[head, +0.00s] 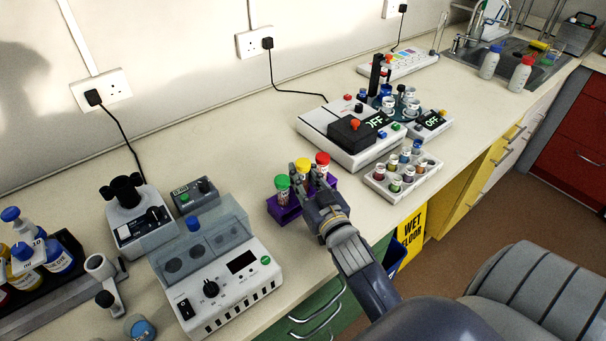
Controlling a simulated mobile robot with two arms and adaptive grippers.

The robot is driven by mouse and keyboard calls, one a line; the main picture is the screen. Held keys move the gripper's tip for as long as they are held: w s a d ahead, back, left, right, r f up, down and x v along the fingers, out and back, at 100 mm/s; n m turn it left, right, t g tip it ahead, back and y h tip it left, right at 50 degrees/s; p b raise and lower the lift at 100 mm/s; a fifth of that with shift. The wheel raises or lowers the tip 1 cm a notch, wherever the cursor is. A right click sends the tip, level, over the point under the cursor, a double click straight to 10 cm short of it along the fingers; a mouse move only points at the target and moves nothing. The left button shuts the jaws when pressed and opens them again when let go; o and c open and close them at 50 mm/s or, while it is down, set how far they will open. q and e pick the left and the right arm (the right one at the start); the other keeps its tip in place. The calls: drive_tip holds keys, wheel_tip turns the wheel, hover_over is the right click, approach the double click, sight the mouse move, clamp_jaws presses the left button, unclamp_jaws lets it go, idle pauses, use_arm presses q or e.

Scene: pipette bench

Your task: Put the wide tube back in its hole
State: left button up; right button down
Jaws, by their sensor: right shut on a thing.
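A purple rack (283,213) stands near the front edge of the bench. A green-capped tube (283,188), a yellow-capped tube (302,165) and a red-capped tube (322,160) are at the rack. My right gripper (304,178) comes in from the front and appears shut on the yellow-capped tube, just under its cap. The gripper hides this tube's lower part and much of the rack, so I cannot tell whether the tube is in a hole or above it. I cannot tell by size which tube is the wide one. My left gripper is not in view.
A white device with a clear lid (220,280) stands left of the rack. A white device with a black block (345,135) is behind and right. A pale rack of several small vials (403,180) stands to the right. Bench behind the purple rack is clear.

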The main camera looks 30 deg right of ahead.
drive_tip(key=c, duration=1.3)
unclamp_jaws()
drive_tip(key=shift+f, duration=0.1)
drive_tip(key=s, duration=0.4)
drive_tip(key=s+a, duration=0.1)
drive_tip(key=s, duration=0.3)
drive_tip(key=s+a, duration=0.1)
drive_tip(key=s, duration=0.3)
drive_tip(key=shift+a, duration=0.1)
